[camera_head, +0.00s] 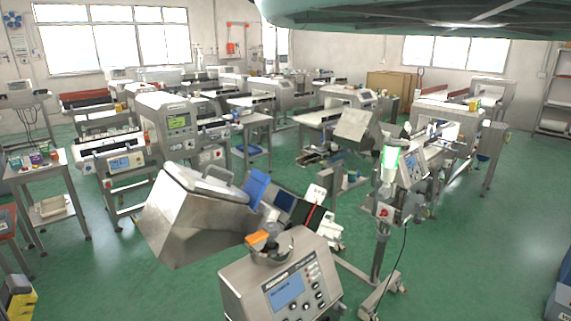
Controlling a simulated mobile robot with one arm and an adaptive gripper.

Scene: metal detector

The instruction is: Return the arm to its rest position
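My arm and my gripper do not show in the head view, so their pose and what the gripper may hold cannot be seen. Close in front at the bottom stands a steel metal detector (262,293) with a blue screen and a round opening on top. An orange block (258,238) shows at the rim of that opening. Behind it to the left is a tilted steel hopper-like housing (200,215) with a handle on top.
A steel stand with a lit green-white lamp (390,158) rises right of centre. A small side table (35,170) with coloured items stands at the left. Several conveyor machines fill the middle and back. Open green floor (470,250) lies at the right.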

